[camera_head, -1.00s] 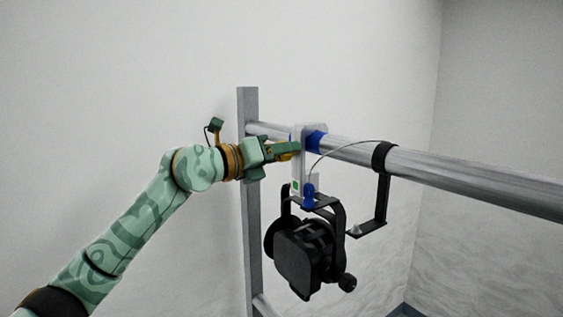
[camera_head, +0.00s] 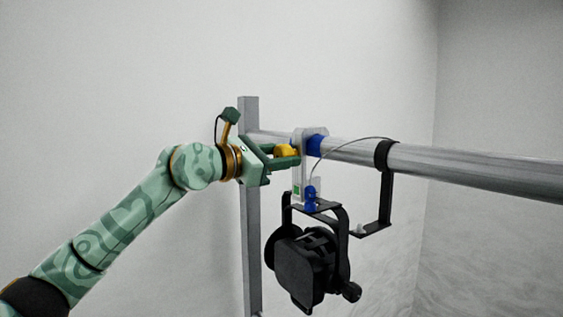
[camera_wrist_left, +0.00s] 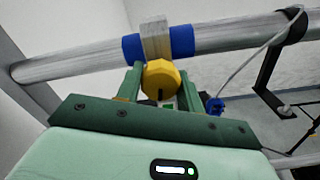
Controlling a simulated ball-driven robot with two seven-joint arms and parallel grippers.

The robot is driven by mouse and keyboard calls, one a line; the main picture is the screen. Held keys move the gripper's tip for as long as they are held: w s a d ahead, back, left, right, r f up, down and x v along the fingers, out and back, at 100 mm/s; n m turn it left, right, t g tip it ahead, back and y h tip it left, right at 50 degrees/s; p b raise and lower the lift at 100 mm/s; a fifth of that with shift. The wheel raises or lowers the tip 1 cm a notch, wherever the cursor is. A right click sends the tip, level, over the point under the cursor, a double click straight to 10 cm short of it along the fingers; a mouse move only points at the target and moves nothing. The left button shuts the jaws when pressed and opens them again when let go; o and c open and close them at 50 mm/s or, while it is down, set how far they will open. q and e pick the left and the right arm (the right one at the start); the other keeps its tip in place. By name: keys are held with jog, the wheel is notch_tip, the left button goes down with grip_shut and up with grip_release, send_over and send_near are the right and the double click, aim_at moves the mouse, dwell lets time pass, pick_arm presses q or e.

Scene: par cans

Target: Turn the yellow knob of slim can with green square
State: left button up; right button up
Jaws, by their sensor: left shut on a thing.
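The yellow knob (camera_head: 287,151) sits on the left side of the clamp (camera_head: 308,140) that hangs the slim can from the rail. It also shows in the left wrist view (camera_wrist_left: 161,79), between my fingers. My left gripper (camera_head: 291,156) is shut on the knob, one finger on each side of it. The black slim can (camera_head: 305,270) hangs below the clamp in its yoke. A small green square (camera_head: 296,190) shows on the plate under the clamp. My right gripper is not in view.
A thick metal rail (camera_head: 470,173) runs from the upright post (camera_head: 249,220) to the right. Blue sleeves (camera_wrist_left: 182,41) flank the clamp. The wall is close behind.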

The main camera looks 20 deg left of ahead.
pick_arm(q)
jog(key=m, duration=0.3)
jog(key=shift+f+m+b, duration=0.15)
jog(key=shift+m+b, duration=0.2)
jog(key=shift+m, duration=0.05)
jog(key=m, duration=0.7)
jog(key=shift+a, duration=0.1)
jog(key=m, duration=0.4)
jog(key=shift+r+m, duration=0.25)
jog(key=shift+m, duration=0.05)
jog(key=m, duration=0.3)
jog(key=shift+m+p, duration=0.4)
jog(key=m, duration=0.3)
jog(key=shift+r+m+p, duration=0.1)
jog(key=shift+m+p, duration=0.2)
jog(key=shift+p, duration=0.05)
jog(key=m+p, duration=0.1)
jog(key=m, duration=0.3)
jog(key=shift+m+p, duration=0.6)
jog(key=shift+m, duration=1.1)
